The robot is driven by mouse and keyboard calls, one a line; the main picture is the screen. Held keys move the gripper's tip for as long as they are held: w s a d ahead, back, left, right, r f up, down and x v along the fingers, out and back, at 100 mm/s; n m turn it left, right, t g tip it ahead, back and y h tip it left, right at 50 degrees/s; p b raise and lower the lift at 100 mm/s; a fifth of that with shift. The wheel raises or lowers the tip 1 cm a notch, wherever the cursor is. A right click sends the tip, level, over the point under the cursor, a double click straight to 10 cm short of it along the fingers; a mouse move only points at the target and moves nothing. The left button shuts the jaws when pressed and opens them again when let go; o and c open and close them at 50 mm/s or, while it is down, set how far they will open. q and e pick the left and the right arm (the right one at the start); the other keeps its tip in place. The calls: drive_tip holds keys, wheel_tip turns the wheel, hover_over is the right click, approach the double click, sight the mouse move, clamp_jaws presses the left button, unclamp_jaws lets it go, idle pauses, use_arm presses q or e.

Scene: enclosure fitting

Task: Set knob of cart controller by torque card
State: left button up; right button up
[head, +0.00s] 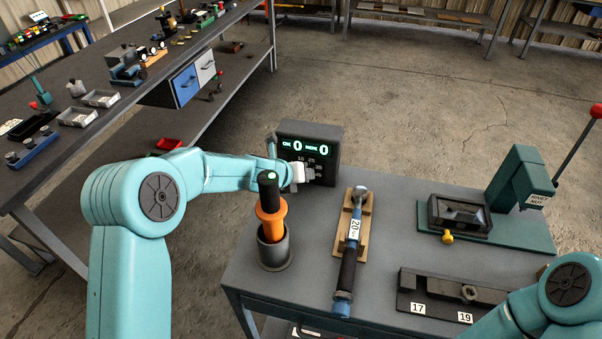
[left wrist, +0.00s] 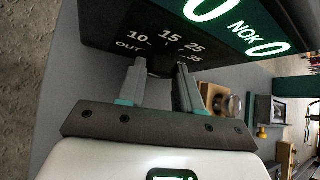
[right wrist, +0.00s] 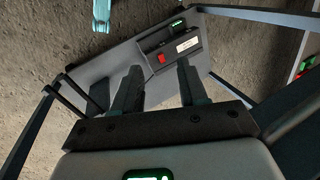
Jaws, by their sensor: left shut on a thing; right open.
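The controller (head: 328,135) is a dark box at the cart's back left edge. Its green display reads OK 0 and NOK 0. In the left wrist view its face (left wrist: 110,25) shows a dial scale with OUT, 10, 15, 25 and 35. My left gripper (left wrist: 158,72) is shut on the knob at the scale's centre; the fingers hide most of the knob, so its setting cannot be told. A torque wrench (head: 347,265) lies in a wooden cradle with a white label (head: 355,229) reading 20. My right gripper (right wrist: 157,92) is open and empty.
The grey cart top (head: 395,195) also carries an orange-handled driver in a dark cup (head: 275,250), a block marked 17 and 19 (head: 440,296), a vise-like fixture (head: 460,215) and a teal rivet-nut press (head: 520,180). A long workbench (head: 110,60) stands at left.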

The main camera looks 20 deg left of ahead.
use_arm(q)
drive_tip(key=o, duration=1)
drive_tip(key=shift+o, duration=0.2)
drive_tip(key=shift+r, duration=0.1)
drive_tip(key=shift+s+a+r, duration=0.15)
drive_tip(key=shift+s+r, duration=0.15)
drive_tip(key=p+v, duration=0.1)
drive_tip(key=v, duration=1)
